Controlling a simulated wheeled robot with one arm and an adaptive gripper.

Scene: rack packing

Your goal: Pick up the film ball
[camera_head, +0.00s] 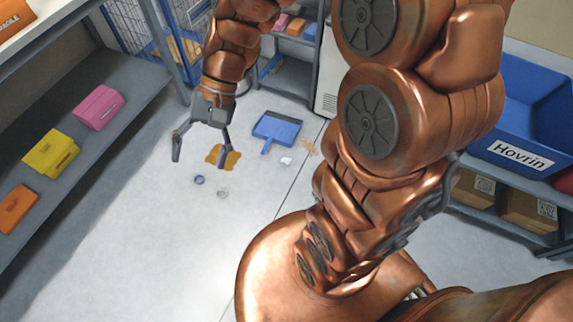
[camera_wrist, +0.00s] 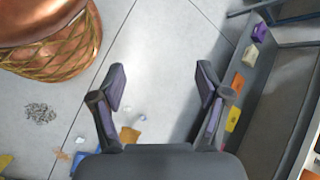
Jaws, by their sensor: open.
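The film ball seems to be the small pale, crumpled, see-through lump (camera_head: 222,194) on the grey floor. In the wrist view it seems to be the faint lump (camera_wrist: 126,108), close to the left finger. A small blue ring (camera_head: 199,179) lies to its left in the head view. My gripper (camera_head: 202,150) hangs above the floor, fingers spread and empty, apart from the lump. In the wrist view my gripper (camera_wrist: 161,80) has bare floor between its fingertips.
A tan scrap (camera_head: 230,161), a blue dustpan (camera_head: 277,130) and a white piece (camera_head: 286,160) lie nearby. A shelf with pink (camera_head: 98,107), yellow (camera_head: 50,152) and orange boxes (camera_head: 16,208) runs along the left. A grey scrap pile (camera_wrist: 40,112) shows in the wrist view.

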